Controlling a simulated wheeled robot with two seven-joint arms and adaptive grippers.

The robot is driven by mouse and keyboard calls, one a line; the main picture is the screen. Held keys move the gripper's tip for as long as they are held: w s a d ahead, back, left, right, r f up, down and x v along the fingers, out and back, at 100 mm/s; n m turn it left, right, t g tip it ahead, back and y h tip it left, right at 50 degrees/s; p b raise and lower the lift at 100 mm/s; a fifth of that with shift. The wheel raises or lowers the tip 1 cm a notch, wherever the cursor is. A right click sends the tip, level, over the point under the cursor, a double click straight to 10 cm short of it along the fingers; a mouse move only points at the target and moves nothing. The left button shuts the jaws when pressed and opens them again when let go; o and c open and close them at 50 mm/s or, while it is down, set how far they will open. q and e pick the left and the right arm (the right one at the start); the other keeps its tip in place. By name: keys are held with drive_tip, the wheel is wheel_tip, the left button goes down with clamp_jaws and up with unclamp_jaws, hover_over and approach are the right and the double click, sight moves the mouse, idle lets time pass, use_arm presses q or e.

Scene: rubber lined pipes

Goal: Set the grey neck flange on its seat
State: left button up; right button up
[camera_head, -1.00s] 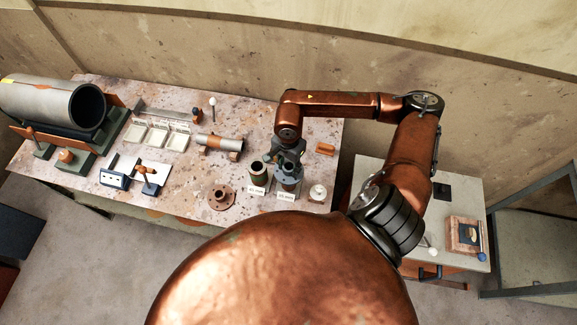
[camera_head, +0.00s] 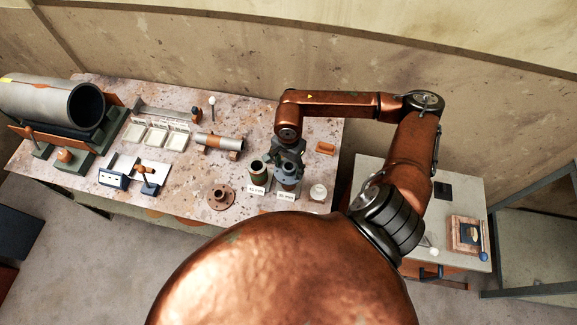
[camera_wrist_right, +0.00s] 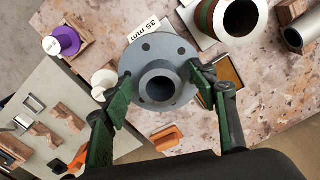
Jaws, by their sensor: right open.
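The grey neck flange (camera_wrist_right: 144,62) is round, with bolt holes and a raised neck with a dark bore. In the right wrist view it lies between the fingers of my right gripper (camera_wrist_right: 160,80), which is open with one finger on each side. I cannot tell whether the fingers touch it. In the head view my right gripper (camera_head: 288,152) is over the grey piece (camera_head: 288,172) behind the "35 mm" label, partly covering it. What is under the flange is hidden, and I cannot make out its seat for certain. My left gripper is not in view.
A green-and-red hollow cylinder (camera_wrist_right: 238,18) stands close beside the flange. A brown flange (camera_head: 221,198) lies near the table's front edge. A small white round piece (camera_head: 318,192) and an orange block (camera_head: 325,148) are to the right. A large grey pipe (camera_head: 50,100) rests at far left.

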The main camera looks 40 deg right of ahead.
wheel_tip(320, 180, up, 12)
idle(0.6)
